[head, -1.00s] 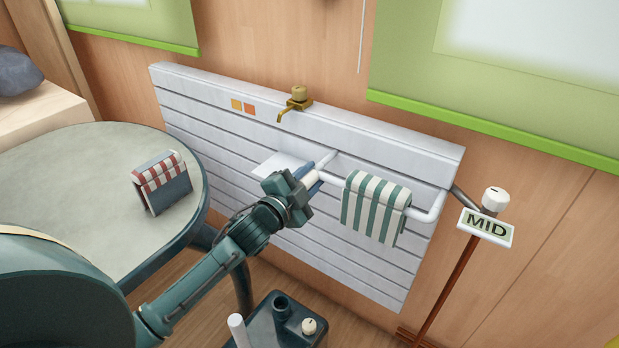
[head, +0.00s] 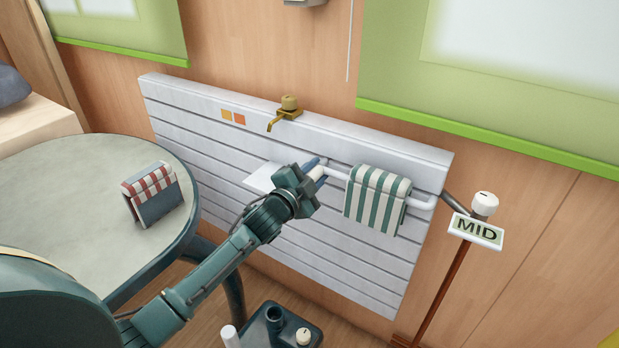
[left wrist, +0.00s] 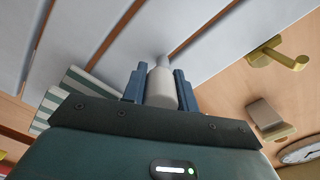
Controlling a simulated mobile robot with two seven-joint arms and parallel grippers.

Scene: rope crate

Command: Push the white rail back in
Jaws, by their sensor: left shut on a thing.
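The white rail (head: 418,204) runs along the front of the white slatted radiator (head: 330,265), with a green-and-white striped towel (head: 376,198) hung over it. My left gripper (head: 318,171) is at the rail's left end, its blue fingers shut on a pale round grip of the rail. In the left wrist view this grip (left wrist: 161,88) sits between the two fingers, with the slats close behind. The rail stands close to the radiator face; the gripper partly hides its left end. My right gripper is not in view.
A MID sign (head: 476,230) stands right. A round table (head: 75,200) is left, and a dark tray (head: 290,330) is below.

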